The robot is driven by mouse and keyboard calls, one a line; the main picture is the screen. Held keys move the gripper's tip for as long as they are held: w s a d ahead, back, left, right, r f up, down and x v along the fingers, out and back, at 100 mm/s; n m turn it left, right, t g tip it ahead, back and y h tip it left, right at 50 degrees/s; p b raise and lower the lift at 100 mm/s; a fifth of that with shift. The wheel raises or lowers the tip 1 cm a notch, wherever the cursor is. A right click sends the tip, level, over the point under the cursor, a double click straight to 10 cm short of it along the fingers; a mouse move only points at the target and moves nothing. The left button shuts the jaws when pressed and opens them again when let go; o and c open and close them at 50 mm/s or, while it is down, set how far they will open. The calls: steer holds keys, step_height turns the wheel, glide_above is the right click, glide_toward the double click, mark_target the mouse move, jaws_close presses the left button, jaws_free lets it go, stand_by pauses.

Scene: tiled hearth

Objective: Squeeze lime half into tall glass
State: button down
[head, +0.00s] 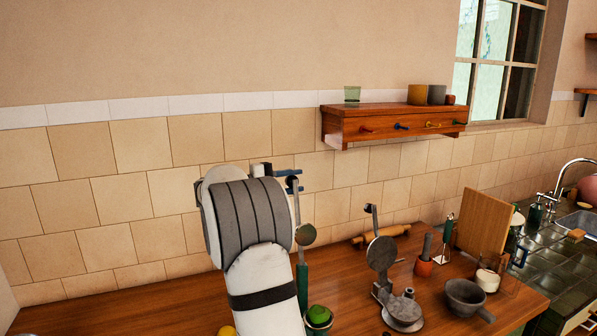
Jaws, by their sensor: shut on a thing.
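My gripper (292,181) is partly hidden behind my grey and white arm; its blue fingers show at the right of the wrist, well above the counter. They appear shut on the top of a long green-handled tool (302,280) with a grey rod and a round disc midway. A green lime (318,313) sits in a dark cup at the front, just right of my arm; whether it is a half is unclear. A grey metal press (381,255) stands open on the counter to the right. No tall glass is clearly visible on the counter.
A wooden shelf (395,125) with a small green glass (352,94) hangs on the tiled wall. The counter (130,312) is clear at left.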

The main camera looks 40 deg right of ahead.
steer(key=shift+w+d+f+n+p, duration=0.2)
steer(key=shift+w+n, duration=0.1)
steer(key=shift+w, duration=0.15)
steer(key=shift+w+d+f+n+p, duration=0.1)
steer(key=shift+w+f+n+p, duration=0.15)
steer(key=shift+w, duration=0.2)
steer(key=c, duration=1.1)
jaws_free()
steer(key=b+v, duration=0.2)
steer(key=v, duration=0.5)
steer(key=shift+w+a, duration=0.15)
steer(key=shift+a, duration=0.25)
